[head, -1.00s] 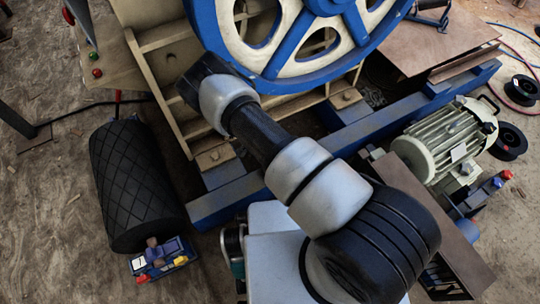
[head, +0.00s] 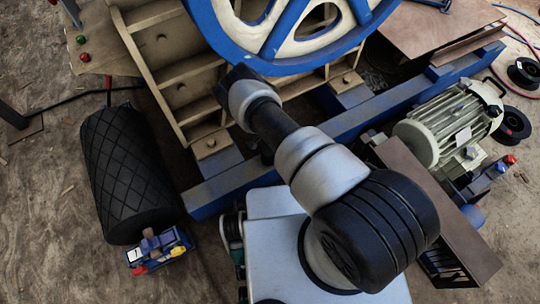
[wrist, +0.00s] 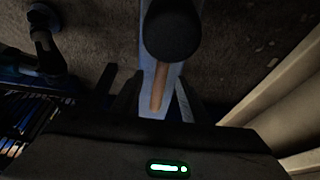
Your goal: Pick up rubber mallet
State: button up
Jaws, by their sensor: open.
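The rubber mallet shows in the wrist view, with a round black head (wrist: 172,30) at the top and a wooden handle (wrist: 159,88) running down toward me. It lies along a pale bluish beam or strip (wrist: 177,75). My gripper (wrist: 155,92) is open, with a dark finger on each side of the handle in the picture. I cannot tell how much height separates the fingers from the handle, and no grip shows. In the head view my arm reaches up and left toward the crusher; the gripper and mallet are not visible there.
The crusher's blue and cream flywheel (head: 290,35) and ribbed frame (head: 185,75) stand close to my arm. A blue beam (head: 340,135) crosses below. A black roller (head: 125,170) lies left and a motor (head: 450,125) right. Open ground (head: 45,210) lies at far left.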

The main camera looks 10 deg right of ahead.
jog(key=b+x, duration=0.1)
jog(key=x, duration=0.1)
jog(key=b+x, duration=0.1)
jog(key=x, duration=0.2)
jog(key=shift+a, duration=0.25)
grip_shut()
